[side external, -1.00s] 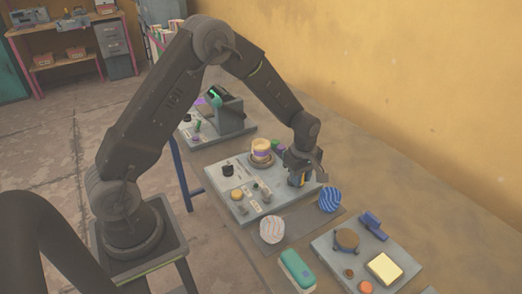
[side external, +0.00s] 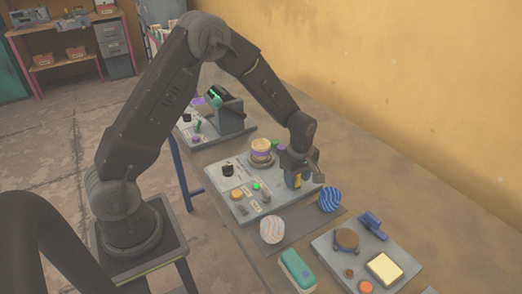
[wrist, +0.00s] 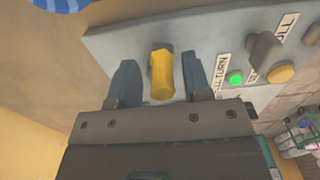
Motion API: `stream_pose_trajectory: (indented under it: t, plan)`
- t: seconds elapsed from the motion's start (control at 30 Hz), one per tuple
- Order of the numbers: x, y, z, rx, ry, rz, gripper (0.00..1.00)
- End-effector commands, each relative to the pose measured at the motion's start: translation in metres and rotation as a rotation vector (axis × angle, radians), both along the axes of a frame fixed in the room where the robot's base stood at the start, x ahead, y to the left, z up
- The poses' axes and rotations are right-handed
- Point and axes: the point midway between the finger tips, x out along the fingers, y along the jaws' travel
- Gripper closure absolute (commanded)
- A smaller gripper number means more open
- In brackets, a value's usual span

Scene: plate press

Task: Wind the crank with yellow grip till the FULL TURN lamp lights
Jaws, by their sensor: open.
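The crank's yellow grip (wrist: 161,72) stands between my two fingers in the wrist view. It also shows in the side view (side external: 298,181), partly hidden by my gripper. My gripper (wrist: 160,79) is open around the grip, with a gap on both sides. In the side view my gripper (side external: 297,178) is low over the right end of the grey panel (side external: 247,212). The FULL TURN lamp (wrist: 235,77) glows green beside its label, and it shows green in the side view (side external: 256,186). The crank's arm is hidden.
A second panel (side external: 331,258) with a yellow block and a blue handle is at the front right. A knob (wrist: 264,50) and yellow button (wrist: 281,73) stand beyond the lamp.

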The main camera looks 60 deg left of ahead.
Motion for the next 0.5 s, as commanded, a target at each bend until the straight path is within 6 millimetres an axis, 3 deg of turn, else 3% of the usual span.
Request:
stream_pose_trajectory:
  t: [0.17,0.5]
  plan:
    - [0.0,0.0,0.004,0.0,-0.001,-0.001,0.55]
    - [0.0,-0.001,0.03,0.0,-0.001,-0.001,0.55]
